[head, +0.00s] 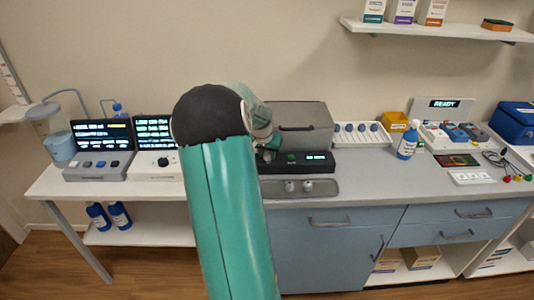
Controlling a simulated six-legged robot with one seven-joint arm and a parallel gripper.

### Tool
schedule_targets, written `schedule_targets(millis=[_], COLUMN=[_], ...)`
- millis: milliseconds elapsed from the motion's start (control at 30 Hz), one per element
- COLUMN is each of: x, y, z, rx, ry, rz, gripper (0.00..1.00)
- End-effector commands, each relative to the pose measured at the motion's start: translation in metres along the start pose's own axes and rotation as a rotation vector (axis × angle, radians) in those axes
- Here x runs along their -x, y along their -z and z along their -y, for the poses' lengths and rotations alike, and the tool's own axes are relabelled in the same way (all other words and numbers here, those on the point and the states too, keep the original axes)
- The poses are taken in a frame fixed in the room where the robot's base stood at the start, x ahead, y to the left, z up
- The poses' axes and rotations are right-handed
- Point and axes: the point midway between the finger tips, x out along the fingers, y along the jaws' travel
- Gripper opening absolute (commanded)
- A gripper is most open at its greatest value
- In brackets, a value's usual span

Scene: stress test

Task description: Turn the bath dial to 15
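A grey metal box with a handled lid (307,116) stands on the bench behind my arm and looks like the bath. Its black front panel (297,167) has a small green knob or lamp (291,158) and a lit display (317,157), whose digits are too small to read. The bath dial cannot be made out for certain, and my arm covers the panel's left end. My gripper (268,153) is mostly hidden behind my arm, close to the panel's left part. I cannot tell whether it touches anything or is open.
Two instruments with lit screens (101,135) stand to the left, one with a black knob (163,162). A metal tray (299,188) lies before the bath. A rack (360,134), a blue-labelled bottle (408,142) and a READY unit (446,104) stand right. Bench in front of the rack is clear.

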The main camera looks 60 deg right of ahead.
Motion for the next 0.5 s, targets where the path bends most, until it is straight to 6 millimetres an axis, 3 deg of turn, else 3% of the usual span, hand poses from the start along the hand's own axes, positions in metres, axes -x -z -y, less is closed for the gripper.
schedule_targets(millis=[167, 500], x=[-0.0006, -0.0016], y=[-0.0008, -0.0012], z=[0.0019, 0.0048], rx=[-0.034, -0.293], ry=[-0.016, -0.126], rz=[0.002, 0.004], gripper=[0.05, 0.05])
